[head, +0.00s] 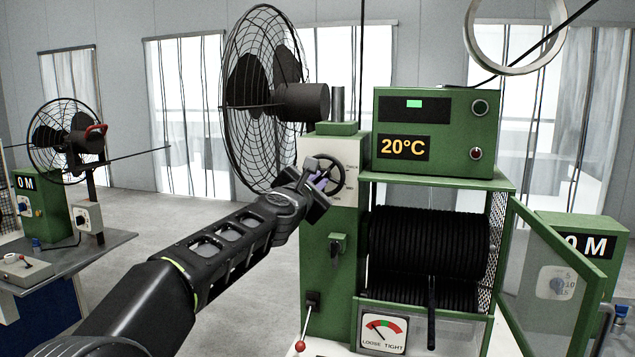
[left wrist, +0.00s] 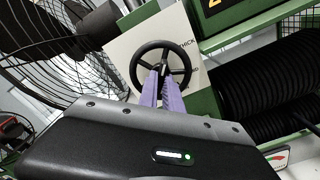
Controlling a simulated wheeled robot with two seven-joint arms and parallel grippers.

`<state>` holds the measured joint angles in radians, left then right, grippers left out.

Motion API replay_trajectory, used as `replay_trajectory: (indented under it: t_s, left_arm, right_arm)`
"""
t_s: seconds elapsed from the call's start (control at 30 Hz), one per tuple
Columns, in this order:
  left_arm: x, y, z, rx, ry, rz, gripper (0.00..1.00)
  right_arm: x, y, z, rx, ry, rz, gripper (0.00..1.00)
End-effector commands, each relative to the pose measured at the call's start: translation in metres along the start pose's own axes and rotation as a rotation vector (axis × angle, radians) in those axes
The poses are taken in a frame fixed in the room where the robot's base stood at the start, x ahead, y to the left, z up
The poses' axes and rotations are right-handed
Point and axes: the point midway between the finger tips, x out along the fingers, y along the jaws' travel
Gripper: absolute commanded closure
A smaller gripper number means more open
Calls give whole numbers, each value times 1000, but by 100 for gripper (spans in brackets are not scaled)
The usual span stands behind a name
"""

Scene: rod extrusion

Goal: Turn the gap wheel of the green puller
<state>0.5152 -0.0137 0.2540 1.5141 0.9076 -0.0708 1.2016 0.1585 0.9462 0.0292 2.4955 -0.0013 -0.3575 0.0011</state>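The green puller (head: 335,240) stands in the middle of the head view. Its black gap wheel (head: 334,168) sits on a white panel with lettering on the upper front. The wheel (left wrist: 160,46) shows as a spoked ring in the left wrist view. My left gripper (head: 318,182) reaches it from the lower left. Its two purple fingers (left wrist: 162,80) are close together over the lower rim, near the hub, and look closed on a thin part of the wheel. The exact contact is partly hidden by the fingers. My right gripper is not in view.
A caged fan (head: 262,90) stands behind the puller at left. A green box reading 20°C (head: 440,150) stands above black rollers (head: 425,245) at right. A green-framed door (head: 550,265) is open. A red-knobbed lever (head: 300,345) and LOOSE/TIGHT gauge (head: 383,333) are below.

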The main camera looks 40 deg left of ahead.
Motion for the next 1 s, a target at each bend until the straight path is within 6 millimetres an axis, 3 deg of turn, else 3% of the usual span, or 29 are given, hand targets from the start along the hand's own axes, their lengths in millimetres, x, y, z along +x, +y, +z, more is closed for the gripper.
replay_trajectory:
  t_s: [0.67,1.0]
  left_arm:
    - [0,0,0,11,0,-1,100]
    - [0,0,1,138,-1,-2,100]
  right_arm:
    - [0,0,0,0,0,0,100]
    - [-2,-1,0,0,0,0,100]
